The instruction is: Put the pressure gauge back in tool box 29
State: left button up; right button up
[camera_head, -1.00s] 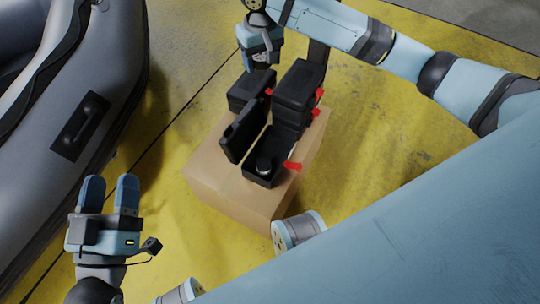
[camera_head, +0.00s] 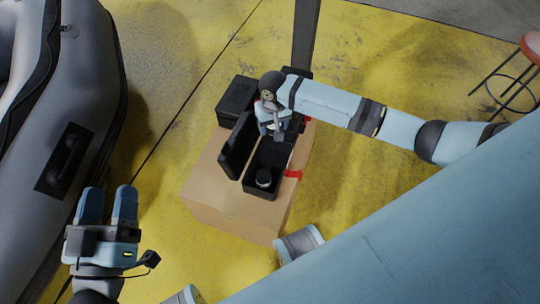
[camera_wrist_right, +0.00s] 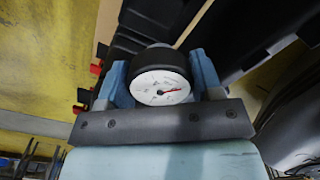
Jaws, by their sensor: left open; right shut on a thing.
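The pressure gauge (camera_wrist_right: 158,78), round with a white dial, black rim and red needle, is between the fingers of my right gripper (camera_wrist_right: 160,85). In the head view my right gripper (camera_head: 275,122) is over the back of an open black tool box (camera_head: 262,180); the gauge is hidden there. The box's lid stands up (camera_head: 240,146) on its left side, and a small round dark item (camera_head: 264,177) lies inside. I cannot read any box number. My left gripper (camera_head: 107,205) is open and empty, left of the cardboard box.
The tool boxes stand on a cardboard box (camera_head: 215,195). A closed black box (camera_head: 237,97) is at its back left; other dark boxes are partly behind my right arm. A grey inflatable boat (camera_head: 70,90) is left; a red stool (camera_head: 530,45) is far right.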

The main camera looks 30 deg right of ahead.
jog(key=b, duration=0.6)
send_over(272, 162)
notch_tip(272, 162, down, 13)
jog(key=shift+d+f, duration=0.1)
jog(key=shift+f, duration=0.05)
notch_tip(272, 162, down, 5)
jog(key=shift+w+f+b, duration=0.1)
jog(key=shift+f+b, duration=0.05)
jog(key=shift+b, duration=1)
pick_arm(q)
notch_tip(272, 162, down, 8)
jog(key=w+m+g, duration=0.2)
jog(key=shift+f+m+g, duration=0.25)
jog(key=shift+m+g, duration=0.05)
jog(key=shift+a, duration=0.1)
pick_arm(e)
jog(key=o, duration=0.6)
jog(key=shift+c, duration=0.2)
pick_arm(q)
jog(key=shift+s+f, duration=0.15)
pick_arm(e)
jog(key=shift+o, duration=0.6)
pick_arm(q)
jog(key=shift+f, duration=0.1)
